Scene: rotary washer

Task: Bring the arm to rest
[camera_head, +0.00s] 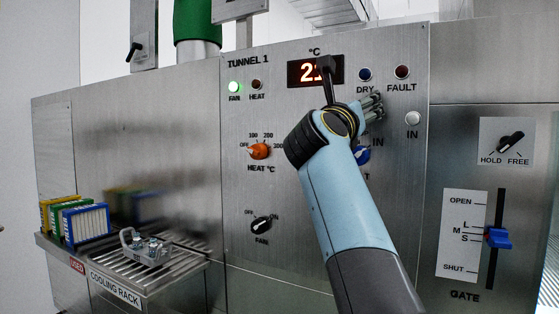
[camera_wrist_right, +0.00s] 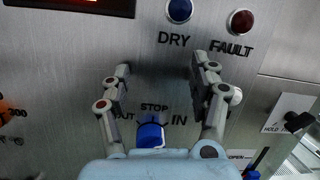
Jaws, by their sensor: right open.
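My right arm reaches up across the control panel (camera_head: 290,205) in the head view, and its gripper (camera_head: 376,106) is in front of the panel below the DRY and FAULT lamps. In the right wrist view the gripper (camera_wrist_right: 160,72) has its two fingers spread well apart with nothing between them. A blue knob (camera_wrist_right: 150,133) marked STOP and IN sits low between the fingers, apart from them as far as I can tell. In the head view the blue knob (camera_head: 362,156) is partly hidden by my arm. My left gripper is not in view.
An orange HEAT knob (camera_head: 259,151) and black FAN knob (camera_head: 262,225) are left of my arm. A blue GATE lever (camera_head: 497,238) is at the right.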

